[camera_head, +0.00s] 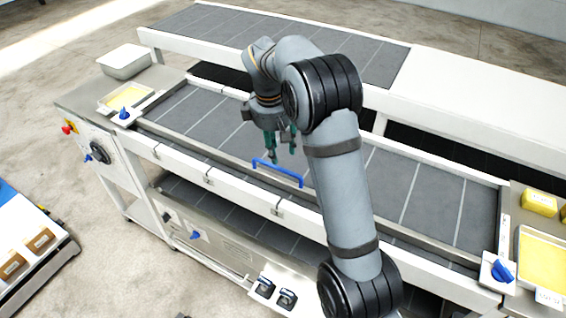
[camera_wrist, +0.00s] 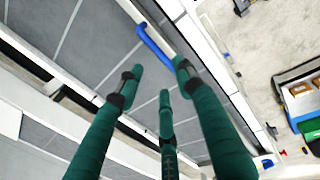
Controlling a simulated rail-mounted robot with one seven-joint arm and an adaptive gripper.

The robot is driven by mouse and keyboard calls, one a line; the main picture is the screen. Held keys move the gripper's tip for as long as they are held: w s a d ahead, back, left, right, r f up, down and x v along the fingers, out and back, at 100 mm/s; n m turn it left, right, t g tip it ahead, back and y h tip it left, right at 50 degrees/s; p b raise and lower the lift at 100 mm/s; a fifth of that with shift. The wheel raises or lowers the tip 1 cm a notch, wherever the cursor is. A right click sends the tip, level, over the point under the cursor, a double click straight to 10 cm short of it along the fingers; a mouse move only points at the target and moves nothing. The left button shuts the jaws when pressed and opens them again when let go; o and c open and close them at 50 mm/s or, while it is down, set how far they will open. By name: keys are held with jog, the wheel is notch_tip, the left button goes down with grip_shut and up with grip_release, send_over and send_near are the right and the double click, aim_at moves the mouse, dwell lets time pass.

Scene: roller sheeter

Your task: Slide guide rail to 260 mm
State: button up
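The guide rail (camera_head: 215,152) is a thin pale bar lying lengthwise along the near side of the grey belt (camera_head: 395,180). A blue bar handle (camera_head: 278,172) is fixed to it near mid-length. My gripper (camera_head: 282,155) is over the belt, fingers pointing down, just above and behind the handle. In the wrist view the dark green fingers (camera_wrist: 160,78) are spread apart with nothing between them. The blue handle (camera_wrist: 152,43) shows there beyond the fingertips, apparently untouched. No millimetre scale is readable, so the rail's setting cannot be told.
The machine's white front side rail (camera_head: 180,165) runs along the near edge. Blue knobs sit at its left end (camera_head: 124,113) and right end (camera_head: 502,271). A white tub (camera_head: 124,62) stands back left. A second belt (camera_head: 330,45) lies behind. My arm hides part of the belt.

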aim_at(282, 169)
jog(key=f, duration=0.5)
jog(key=w+f+p, duration=0.1)
jog(key=f, duration=0.1)
jog(key=shift+w+d+f, duration=0.1)
jog(key=shift+d+f, duration=0.15)
jog(key=shift+d, duration=0.05)
jog(key=shift+c, duration=0.7)
jog(key=c, duration=0.7)
grip_shut()
